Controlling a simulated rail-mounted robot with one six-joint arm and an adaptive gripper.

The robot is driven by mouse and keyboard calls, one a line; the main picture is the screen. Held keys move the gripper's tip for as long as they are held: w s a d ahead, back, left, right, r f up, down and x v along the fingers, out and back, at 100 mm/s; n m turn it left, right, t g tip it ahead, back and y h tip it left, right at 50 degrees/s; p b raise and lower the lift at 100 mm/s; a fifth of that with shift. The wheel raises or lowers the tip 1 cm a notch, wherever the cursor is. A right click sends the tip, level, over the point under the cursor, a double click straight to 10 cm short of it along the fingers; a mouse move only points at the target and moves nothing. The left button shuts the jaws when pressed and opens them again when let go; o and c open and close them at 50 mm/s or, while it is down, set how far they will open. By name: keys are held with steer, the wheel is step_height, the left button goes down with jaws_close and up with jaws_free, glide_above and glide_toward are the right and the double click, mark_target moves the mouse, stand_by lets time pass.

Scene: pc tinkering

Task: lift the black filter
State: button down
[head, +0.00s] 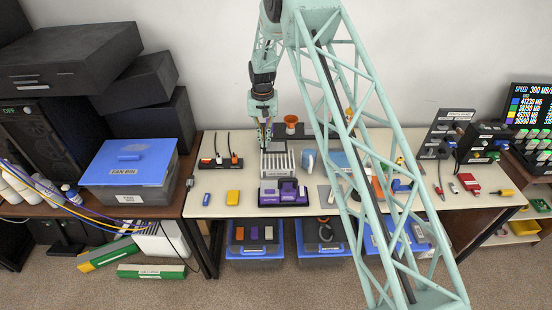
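My gripper (265,140) points down above the back of the worktable, at the rear edge of a grey slotted rack (278,164). Its fingers are small here, and I cannot tell whether they are open or shut, or whether they touch anything. I cannot make out the black filter for certain. Dark narrow slots or plates show in the rack, but they are too small to tell apart. My gripper and wrist cover part of the area behind the rack.
A purple and grey holder (284,193) stands in front of the rack. An orange funnel (291,121) is behind right. My lattice arm link crosses over the table's right half.

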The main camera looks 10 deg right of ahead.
steer(key=shift+r, duration=0.7)
